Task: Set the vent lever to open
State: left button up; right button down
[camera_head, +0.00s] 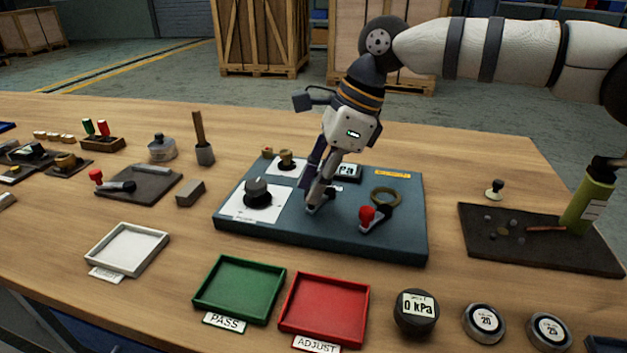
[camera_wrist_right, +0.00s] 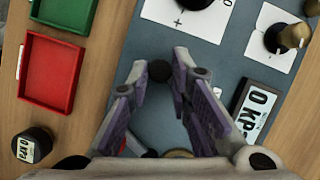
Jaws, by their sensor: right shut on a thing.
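A blue panel (camera_head: 285,232) lies on the wooden bench and carries the controls. My right gripper (camera_head: 313,208) points down at the middle of the panel. In the right wrist view, its fingertips (camera_wrist_right: 159,75) are closed around a small dark round knob (camera_wrist_right: 159,70). This knob looks to be the end of the vent lever; the rest of the lever is hidden by the fingers, and I cannot read its setting. To its right on the panel is a red-knobbed lever (camera_head: 367,214) near a brass ring (camera_head: 386,197). My left gripper is not in view.
A black knob (camera_head: 258,190) on a white plate and a brass knob (camera_head: 286,158) are on the panel's left. A kPa display (camera_wrist_right: 259,108) stands close beside the fingers. Green (camera_head: 238,290) and red (camera_head: 324,308) trays sit in front of the panel.

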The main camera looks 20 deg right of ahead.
jog(key=shift+f, duration=0.1)
dwell(0.4)
jog(key=c, duration=1.5)
grip_release()
jog(key=shift+o, duration=0.2)
jog(key=v, duration=1.2)
